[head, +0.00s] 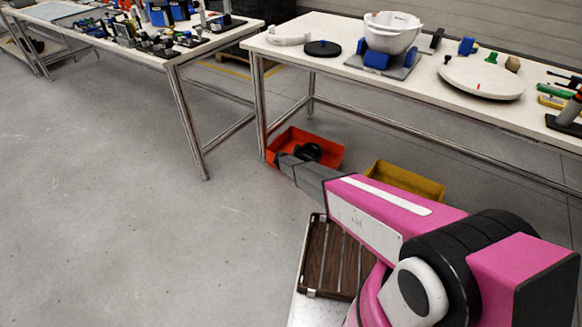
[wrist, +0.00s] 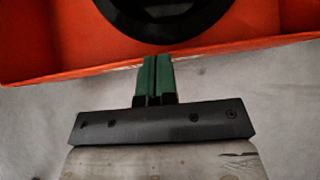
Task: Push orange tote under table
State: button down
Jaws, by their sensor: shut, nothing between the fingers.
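The orange tote (head: 290,138) sits on the floor by the left front leg of the white-topped table (head: 338,28). I cannot tell how much of it is under the tabletop. A black round object (head: 309,152) lies in it. The wrist view shows the tote's near wall (wrist: 60,72) across the top, with the black object (wrist: 165,18) behind it. My gripper (wrist: 157,60) is shut and empty, its green fingers pointing at this wall. The fingertips touch it or nearly touch it. In the head view my arm covers the tote's lower right part.
A yellow tote (head: 405,182) stands on the floor to the right, partly behind my arm. A brown slatted crate (head: 335,255) is nearer. Another table (head: 150,58) with tools stands at left. The floor left of the orange tote is open.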

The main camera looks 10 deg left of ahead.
jog(key=shift+f, duration=0.3)
